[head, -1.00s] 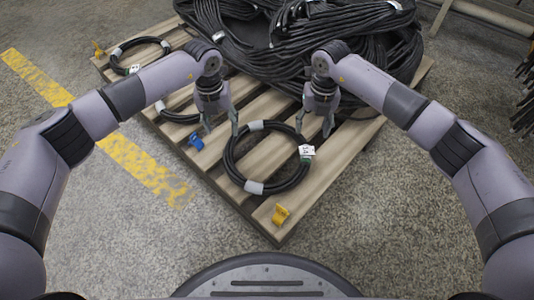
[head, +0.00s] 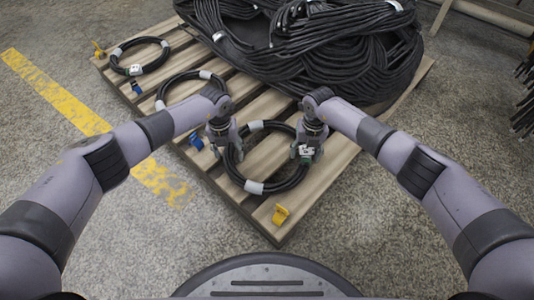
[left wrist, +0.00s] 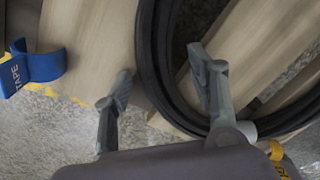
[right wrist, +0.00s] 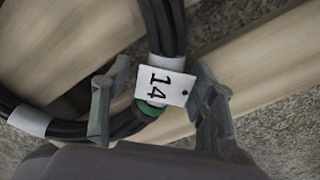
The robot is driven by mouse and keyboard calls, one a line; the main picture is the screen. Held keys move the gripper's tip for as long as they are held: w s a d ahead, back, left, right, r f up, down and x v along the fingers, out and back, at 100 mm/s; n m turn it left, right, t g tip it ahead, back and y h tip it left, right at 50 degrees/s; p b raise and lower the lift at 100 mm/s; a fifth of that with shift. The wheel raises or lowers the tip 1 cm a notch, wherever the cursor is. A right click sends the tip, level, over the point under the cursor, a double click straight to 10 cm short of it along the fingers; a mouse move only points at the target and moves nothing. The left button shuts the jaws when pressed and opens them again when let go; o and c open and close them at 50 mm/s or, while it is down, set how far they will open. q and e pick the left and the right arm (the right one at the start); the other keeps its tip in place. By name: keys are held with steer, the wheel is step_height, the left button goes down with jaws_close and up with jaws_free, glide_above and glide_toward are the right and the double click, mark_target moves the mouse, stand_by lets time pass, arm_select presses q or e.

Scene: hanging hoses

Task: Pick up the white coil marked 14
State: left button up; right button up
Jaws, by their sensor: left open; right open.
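The coil marked 14 (head: 290,183) is a ring of black hose with white wraps, lying on the pallet; the hose itself looks black, not white. Its white tag reading 14 (right wrist: 158,88) shows in the right wrist view, beside a green band. My left gripper (head: 229,147) is open at the coil's left side; in the left wrist view the hose (left wrist: 158,45) runs between its fingers, nearer the right finger. My right gripper (head: 307,155) is open at the coil's right side, with the tag and hose (right wrist: 168,28) between its fingers. Finger contact cannot be told.
The wooden pallet (head: 305,206) also holds two other black coils (head: 172,83) (head: 122,66) to the left and a large black hose pile (head: 375,75) behind. A blue tape piece (head: 195,141) and a yellow one (head: 280,214) lie near its front edge.

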arm_select(q)
steer(key=shift+c, duration=0.4)
arm_select(e)
steer(key=shift+c, duration=0.4)
arm_select(q)
jaws_close()
arm_select(e)
jaws_close()
arm_select(q)
steer(key=shift+r, duration=0.1)
arm_select(e)
steer(key=shift+r, duration=0.1)
